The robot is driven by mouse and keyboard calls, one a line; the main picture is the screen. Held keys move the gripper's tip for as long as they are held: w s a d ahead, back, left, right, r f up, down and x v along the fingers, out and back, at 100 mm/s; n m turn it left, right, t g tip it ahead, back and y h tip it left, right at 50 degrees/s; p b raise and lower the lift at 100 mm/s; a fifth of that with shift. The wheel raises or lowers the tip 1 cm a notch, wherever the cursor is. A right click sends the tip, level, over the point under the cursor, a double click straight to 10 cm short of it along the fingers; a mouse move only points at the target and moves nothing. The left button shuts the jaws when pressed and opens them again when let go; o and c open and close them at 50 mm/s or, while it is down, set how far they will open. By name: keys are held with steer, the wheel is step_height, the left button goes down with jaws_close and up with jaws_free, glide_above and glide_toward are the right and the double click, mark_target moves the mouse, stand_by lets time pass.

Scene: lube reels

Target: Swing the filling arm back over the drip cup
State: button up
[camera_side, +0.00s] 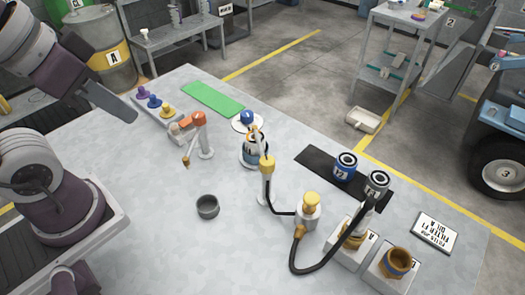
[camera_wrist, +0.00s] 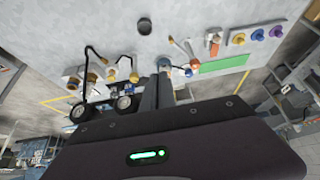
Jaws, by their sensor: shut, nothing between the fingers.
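The filling arm (camera_side: 266,182) is a white post with a yellow top and a black hose. Its upper end reaches back over a blue, white and orange can (camera_side: 254,153); whether they touch I cannot tell. In the wrist view its yellow top (camera_wrist: 133,77) shows left of my fingers. The drip cup (camera_side: 207,206) is a small dark grey open cup in front of the post, with nothing over it; it also shows in the wrist view (camera_wrist: 145,26). My gripper (camera_side: 134,118) is shut and empty, raised over the table's back left, away from the filling arm.
A second white post with an orange top (camera_side: 198,120) stands left of the can. A green mat (camera_side: 212,99) and coloured knobs (camera_side: 153,102) lie behind. Cans on a black mat (camera_side: 320,165) and hosed fittings (camera_side: 308,212) fill the right. Table around the drip cup is clear.

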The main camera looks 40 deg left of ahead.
steer(key=o, duration=0.3)
steer(key=shift+r, duration=0.4)
steer(key=o, duration=0.4)
step_height(320, 180, up, 2)
steer(key=shift+r, duration=0.15)
steer(key=o, duration=0.3)
steer(key=shift+s+a+r+m+g+y, duration=0.2)
steer(key=shift+a+r+m+g+y, duration=0.15)
steer(key=shift+m, duration=0.25)
steer(key=a+f+m+g+y, duration=0.2)
steer(key=a+f+m+y, duration=0.2)
steer(key=a+m, duration=0.15)
steer(key=w+a+r+m+t+y, duration=0.25)
steer(key=w+m+y, duration=0.3)
steer(key=m, duration=0.45)
steer(key=m+t+h, duration=0.8)
steer(key=m+t, duration=0.4)
steer(key=m, duration=0.6)
glide_above(263, 171)
steer(key=s, duration=0.2)
step_height(263, 171, down, 23)
steer(key=shift+s+d+r, duration=0.1)
steer(key=shift+s+d, duration=0.05)
steer(key=shift+w+f+n, duration=0.25)
steer(key=shift+w, duration=0.05)
steer(key=w, duration=0.4)
steer(key=w+a, duration=0.1)
steer(key=w, duration=0.1)
steer(key=shift+w, duration=0.25)
